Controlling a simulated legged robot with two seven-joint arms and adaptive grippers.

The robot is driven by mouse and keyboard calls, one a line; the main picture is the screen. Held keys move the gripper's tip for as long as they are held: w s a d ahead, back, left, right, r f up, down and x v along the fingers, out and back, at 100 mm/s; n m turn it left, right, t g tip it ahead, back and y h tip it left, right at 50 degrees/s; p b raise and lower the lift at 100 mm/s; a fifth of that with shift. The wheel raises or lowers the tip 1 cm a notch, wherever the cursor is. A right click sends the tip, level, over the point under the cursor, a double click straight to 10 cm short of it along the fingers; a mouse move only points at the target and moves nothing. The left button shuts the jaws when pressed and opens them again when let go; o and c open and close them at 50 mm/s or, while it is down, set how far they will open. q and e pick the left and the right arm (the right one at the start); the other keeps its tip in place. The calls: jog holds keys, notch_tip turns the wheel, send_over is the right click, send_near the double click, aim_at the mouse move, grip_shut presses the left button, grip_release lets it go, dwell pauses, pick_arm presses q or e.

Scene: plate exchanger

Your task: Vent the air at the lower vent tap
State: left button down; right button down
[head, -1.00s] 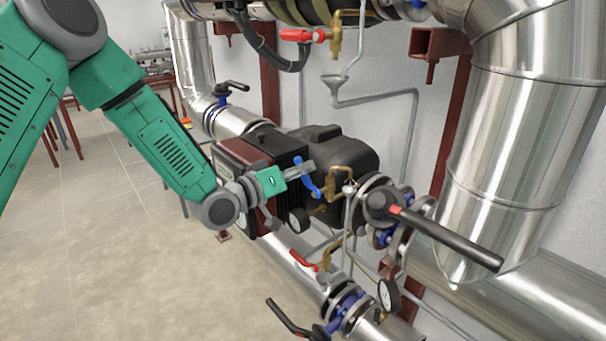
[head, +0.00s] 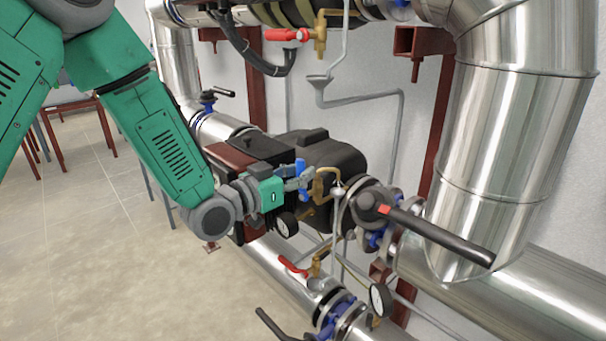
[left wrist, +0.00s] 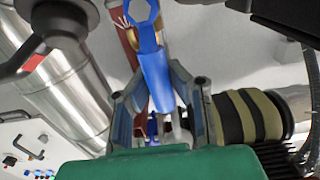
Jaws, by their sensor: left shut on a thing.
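A small funnel (head: 338,191) is beside the brass tap's spout. Lower down is another tap with a red lever (head: 292,266). My right gripper is not in view.
A black pump body (head: 335,160) stands close behind the gripper. A long black valve handle (head: 440,241) reaches out at the right. A red-handled tap (head: 286,35) sits above, over a funnel (head: 319,80). The floor (head: 110,260) at the left is clear.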

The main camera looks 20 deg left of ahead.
pick_arm(q)
jog(key=shift+s+f, duration=0.1)
jog(key=shift+f, duration=0.05)
jog(key=c, duration=1.4)
grip_release()
jog(key=shift+s, duration=0.1)
jog(key=shift+s+a+r, duration=0.15)
jog(key=shift+a+r, duration=0.05)
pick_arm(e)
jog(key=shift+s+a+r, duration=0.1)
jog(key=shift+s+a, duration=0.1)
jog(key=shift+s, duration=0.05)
pick_arm(q)
jog(key=shift+f, duration=0.1)
jog(key=v, duration=1.2)
jog(key=shift+a, duration=0.15)
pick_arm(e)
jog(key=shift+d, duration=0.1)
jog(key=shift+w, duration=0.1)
